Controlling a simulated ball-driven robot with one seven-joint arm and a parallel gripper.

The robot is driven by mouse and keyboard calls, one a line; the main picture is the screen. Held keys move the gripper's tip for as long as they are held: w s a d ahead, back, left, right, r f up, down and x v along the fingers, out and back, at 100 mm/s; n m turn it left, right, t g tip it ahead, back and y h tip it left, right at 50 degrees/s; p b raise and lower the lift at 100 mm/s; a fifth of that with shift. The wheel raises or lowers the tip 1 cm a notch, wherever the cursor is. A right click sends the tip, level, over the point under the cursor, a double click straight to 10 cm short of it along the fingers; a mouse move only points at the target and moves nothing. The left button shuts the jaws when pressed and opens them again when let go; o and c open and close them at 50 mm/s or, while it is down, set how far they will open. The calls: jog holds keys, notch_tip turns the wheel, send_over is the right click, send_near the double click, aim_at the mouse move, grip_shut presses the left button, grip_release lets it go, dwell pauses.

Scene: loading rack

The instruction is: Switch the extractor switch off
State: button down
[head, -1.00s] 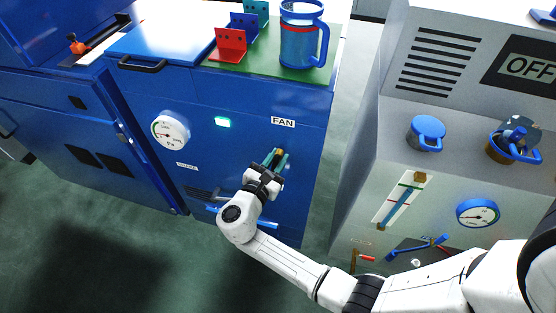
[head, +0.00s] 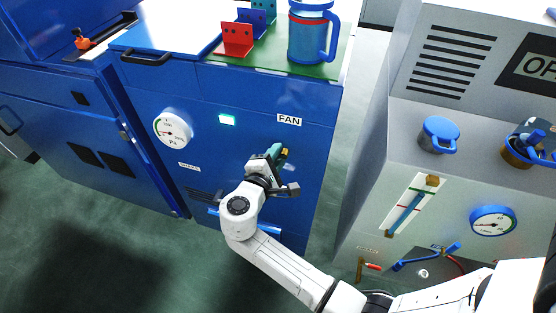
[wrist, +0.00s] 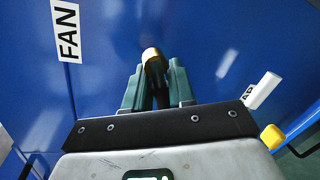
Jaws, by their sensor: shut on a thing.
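A green lamp (head: 227,119) left of the label is lit.
A round gauge (head: 172,130) is on the cabinet front at left. A blue handle (head: 262,228) juts out below my gripper. A blue mug (head: 311,38) stands on the green top. A grey machine (head: 360,190) with levers stands at right, across a narrow floor gap.

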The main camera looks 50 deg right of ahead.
jog(key=m+b, duration=0.2)
jog(key=m+t, duration=0.1)
jog(key=m, duration=0.1)
jog(key=shift+w+a+r+y+b, duration=0.1)
jog(key=shift+r+y+b, duration=0.2)
jog(key=shift+b, duration=0.1)
jog(key=shift+r, duration=0.1)
dwell(0.4)
jog(key=c, duration=1.1)
grip_release()
jog(key=b+v, duration=0.1)
jog(key=v, duration=1)
